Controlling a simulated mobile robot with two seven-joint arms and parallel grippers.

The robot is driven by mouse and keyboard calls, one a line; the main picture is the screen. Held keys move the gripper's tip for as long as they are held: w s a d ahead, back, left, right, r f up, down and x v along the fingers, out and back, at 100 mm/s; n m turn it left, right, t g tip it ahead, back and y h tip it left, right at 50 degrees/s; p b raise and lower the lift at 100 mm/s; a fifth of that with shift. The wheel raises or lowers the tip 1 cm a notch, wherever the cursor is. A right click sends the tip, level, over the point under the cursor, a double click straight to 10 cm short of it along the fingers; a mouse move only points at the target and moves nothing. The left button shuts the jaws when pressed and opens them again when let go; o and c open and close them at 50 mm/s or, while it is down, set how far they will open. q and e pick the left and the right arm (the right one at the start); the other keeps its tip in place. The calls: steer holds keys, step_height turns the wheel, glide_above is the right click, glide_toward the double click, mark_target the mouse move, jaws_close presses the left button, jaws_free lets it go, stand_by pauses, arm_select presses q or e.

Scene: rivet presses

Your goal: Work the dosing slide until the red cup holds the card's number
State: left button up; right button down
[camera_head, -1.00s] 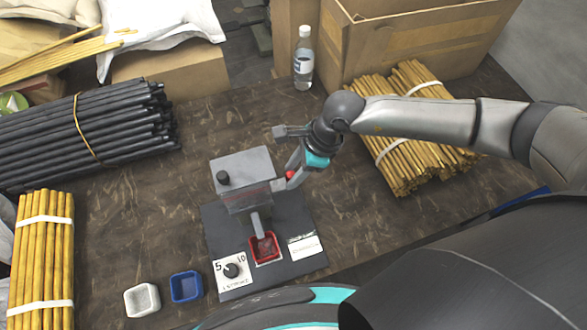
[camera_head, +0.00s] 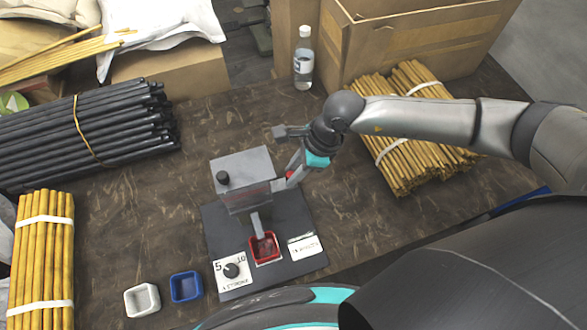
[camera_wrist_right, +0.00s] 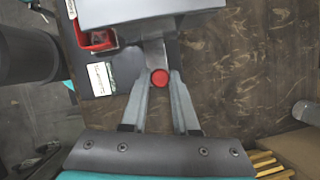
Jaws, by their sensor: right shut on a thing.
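The grey dosing press (camera_head: 243,172) stands on a dark base plate (camera_head: 222,222). Its chute (camera_head: 256,225) ends over the red cup (camera_head: 265,258), which also shows in the wrist view (camera_wrist_right: 84,41); its contents are too small to count. A white card (camera_head: 304,246) lies right of the cup, its print unreadable. My right gripper (camera_head: 290,178) is at the press's right side. In the wrist view its fingers (camera_wrist_right: 160,80) are shut on the slide's round red knob (camera_wrist_right: 160,78). My left gripper is not in view.
A dial plate (camera_head: 240,284) marked 5 and 10 is at the base's front left. A blue cup (camera_head: 185,287) and a white cup (camera_head: 142,300) stand left of it. A bottle (camera_head: 303,60) and yellow stick bundles (camera_head: 400,165) are behind and right.

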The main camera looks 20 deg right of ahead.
stand_by(0.5)
steer(key=shift+s+a, duration=0.1)
steer(key=shift+a, duration=0.95)
steer(key=c, duration=0.7)
jaws_free()
steer(key=shift+o, duration=0.2)
steer(key=p+v, duration=0.1)
steer(key=v, duration=1.4)
steer(key=shift+r, duration=0.1)
